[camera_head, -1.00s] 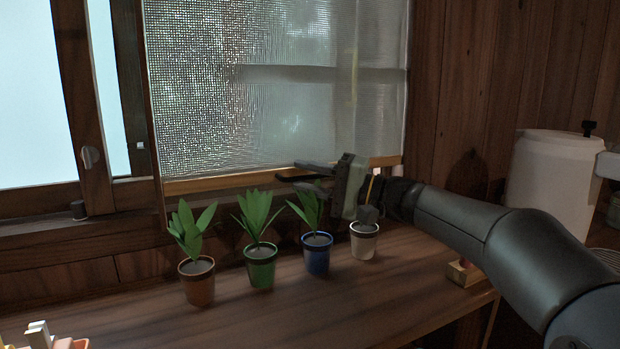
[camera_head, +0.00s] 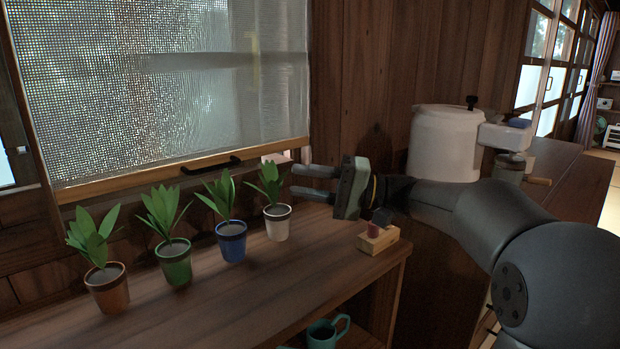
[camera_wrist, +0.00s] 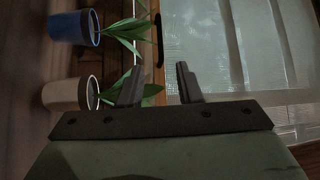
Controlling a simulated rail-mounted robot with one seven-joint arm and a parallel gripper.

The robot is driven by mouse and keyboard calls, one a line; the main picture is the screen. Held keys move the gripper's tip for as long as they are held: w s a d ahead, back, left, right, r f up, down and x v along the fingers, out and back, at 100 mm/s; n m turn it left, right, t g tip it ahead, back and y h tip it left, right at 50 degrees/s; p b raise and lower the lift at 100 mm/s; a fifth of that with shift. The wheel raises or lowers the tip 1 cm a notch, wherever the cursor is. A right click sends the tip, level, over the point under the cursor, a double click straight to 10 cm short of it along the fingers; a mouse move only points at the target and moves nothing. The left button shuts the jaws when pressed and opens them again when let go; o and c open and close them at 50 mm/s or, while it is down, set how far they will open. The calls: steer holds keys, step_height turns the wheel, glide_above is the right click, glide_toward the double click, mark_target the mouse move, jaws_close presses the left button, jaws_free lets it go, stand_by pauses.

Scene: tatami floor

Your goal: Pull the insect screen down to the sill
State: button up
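The insect screen (camera_head: 170,85) is a fine grey mesh over the window in the head view, with a wooden bottom bar (camera_head: 130,182). A dark handle (camera_head: 212,166) sits on that bar. The bar is low, just above the plant leaves; the pots hide much of the area below it. My gripper (camera_head: 308,183) is to the right of the handle and the bar's right end, apart from both. Its two fingers are spread with nothing between them. In the wrist view the open fingers (camera_wrist: 158,90) point toward the bar's edge, with the mesh (camera_wrist: 245,50) at the right.
Several potted plants stand in a row on the wooden shelf, including a blue pot (camera_head: 231,242) and a white pot (camera_head: 278,224) closest to my gripper. A small wooden block (camera_head: 377,240) lies below my gripper. A white canister (camera_head: 446,143) stands behind my arm.

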steer(key=shift+d, duration=0.3)
steer(key=c, duration=0.4)
steer(key=s+a+r+n+g+h+p, duration=0.1)
steer(key=a+h+p, duration=0.1)
steer(key=a+p, duration=0.1)
steer(key=s+a+r+n+g+h+p, duration=0.1)
steer(key=a+r+h+p, duration=0.1)
steer(key=p, duration=0.2)
steer(key=s+a+r+n+g+h+p, duration=0.1)
steer(key=a+r+g+h+p, duration=0.1)
steer(key=a+p, duration=0.1)
steer(key=shift+s+a+r+p, duration=0.15)
steer(key=shift+s+a+p, duration=0.2)
steer(key=shift+p, duration=0.3)
jaws_close()
steer(key=n+t+h+p, duration=0.45)
steer(key=h+p, duration=0.75)
steer(key=p, duration=0.7)
glide_toward(207, 115)
steer(key=s+d+f, duration=0.1)
steer(key=s+d, duration=0.2)
steer(key=s, duration=0.2)
step_height(207, 115, down, 14)
steer(key=w+a, duration=0.2)
steer(key=shift+w+b, duration=0.2)
steer(key=shift+b, duration=0.2)
